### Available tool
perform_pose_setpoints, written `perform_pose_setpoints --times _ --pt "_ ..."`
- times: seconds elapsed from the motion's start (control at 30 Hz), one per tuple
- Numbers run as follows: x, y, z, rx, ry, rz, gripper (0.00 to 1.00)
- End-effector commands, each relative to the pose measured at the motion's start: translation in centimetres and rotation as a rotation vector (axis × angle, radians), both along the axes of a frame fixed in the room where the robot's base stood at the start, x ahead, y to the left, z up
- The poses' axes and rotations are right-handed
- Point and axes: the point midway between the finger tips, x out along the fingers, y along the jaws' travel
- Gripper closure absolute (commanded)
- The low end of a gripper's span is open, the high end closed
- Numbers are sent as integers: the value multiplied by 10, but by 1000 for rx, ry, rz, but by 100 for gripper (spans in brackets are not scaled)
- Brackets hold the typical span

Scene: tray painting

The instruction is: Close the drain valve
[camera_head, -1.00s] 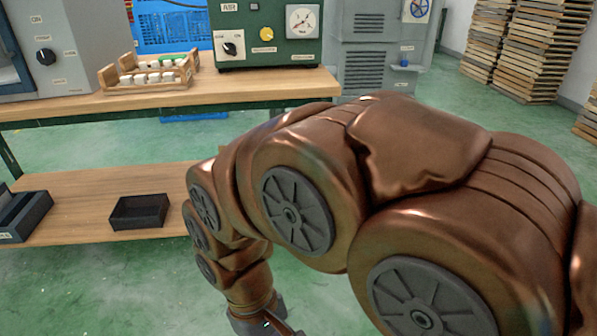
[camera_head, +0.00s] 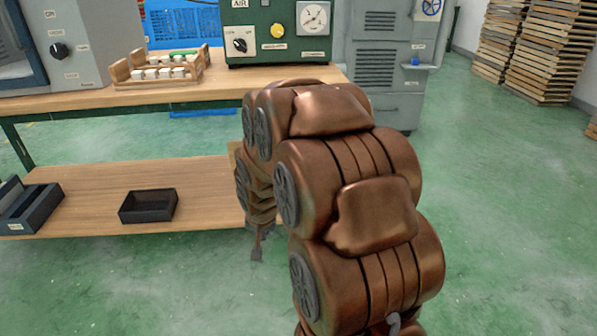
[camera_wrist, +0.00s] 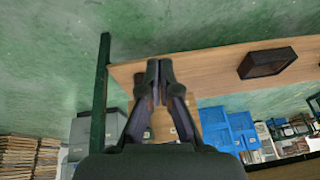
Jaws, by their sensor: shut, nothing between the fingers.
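A grey cabinet (camera_head: 376,75) stands behind the right end of the bench. A small blue fitting (camera_head: 415,61) sits low on its right side, below a small label, and a blue handwheel (camera_head: 431,7) is higher up, cut by the top edge. I cannot read the labels, so I cannot tell which one is the drain valve or how it is set. My gripper (camera_head: 257,252) hangs low by the right end of the lower shelf, well apart from the cabinet. In the wrist view, my gripper (camera_wrist: 158,72) is shut and empty.
The bench (camera_head: 200,92) holds a green control box (camera_head: 275,38), a wooden rack (camera_head: 160,74) and a grey machine (camera_head: 85,40). A black tray (camera_head: 148,206) lies on the lower shelf (camera_head: 90,180). Stacked wooden trays (camera_head: 545,50) stand at the back right. The green floor on the right is clear.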

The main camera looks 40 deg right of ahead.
Motion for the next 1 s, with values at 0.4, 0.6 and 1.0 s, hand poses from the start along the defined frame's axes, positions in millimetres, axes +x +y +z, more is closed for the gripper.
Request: perform_pose_setpoints --times 0.4,0.6,1.0 --pt "102 -143 -39 99 -499 -357 100" --pt "123 -205 -49 204 -756 -490 100" --pt "105 -300 -62 494 -1235 -681 100"
